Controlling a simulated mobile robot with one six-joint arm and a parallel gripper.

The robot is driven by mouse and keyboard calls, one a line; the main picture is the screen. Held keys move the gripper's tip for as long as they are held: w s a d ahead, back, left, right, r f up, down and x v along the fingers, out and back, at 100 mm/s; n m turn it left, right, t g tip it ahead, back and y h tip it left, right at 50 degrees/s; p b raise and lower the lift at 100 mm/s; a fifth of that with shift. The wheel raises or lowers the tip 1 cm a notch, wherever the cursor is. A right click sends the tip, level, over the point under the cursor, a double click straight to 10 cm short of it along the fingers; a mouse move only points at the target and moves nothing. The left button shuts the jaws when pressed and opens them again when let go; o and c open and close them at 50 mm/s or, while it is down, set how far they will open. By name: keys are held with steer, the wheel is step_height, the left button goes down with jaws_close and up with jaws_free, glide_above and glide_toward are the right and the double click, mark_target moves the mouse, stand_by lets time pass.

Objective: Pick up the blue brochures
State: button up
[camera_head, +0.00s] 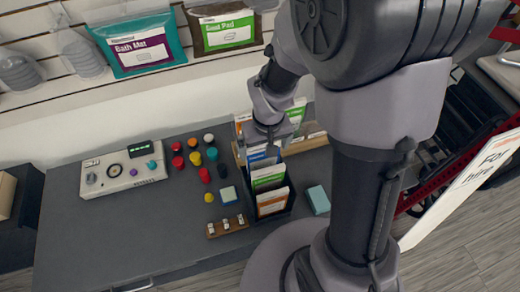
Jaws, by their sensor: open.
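The blue brochures (260,155) stand in a black rack on the dark counter, in the slot behind the green brochures (268,179). My gripper (272,139) points down just above and behind the blue brochures, near the back of the rack. It is open, and I see nothing held in it. My gripper and wrist hide part of the rack's rear slots. I cannot tell whether the fingertips touch any brochure.
Orange brochures (272,203) stand at the rack's front. A beige console (124,170), several coloured caps (194,158), a small wooden holder (228,226) and a teal box (318,200) lie around. The counter's (110,240) front left is clear. Bagged goods hang behind.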

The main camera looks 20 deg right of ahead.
mark_target(263, 163)
steer(key=f, duration=0.3)
steer(key=shift+w+a+f+b, duration=0.1)
steer(key=shift+w+f+b, duration=0.2)
steer(key=shift+w+b, duration=0.1)
steer(key=shift+r, duration=0.1)
steer(key=shift+s, duration=0.1)
steer(key=shift+c, duration=0.2)
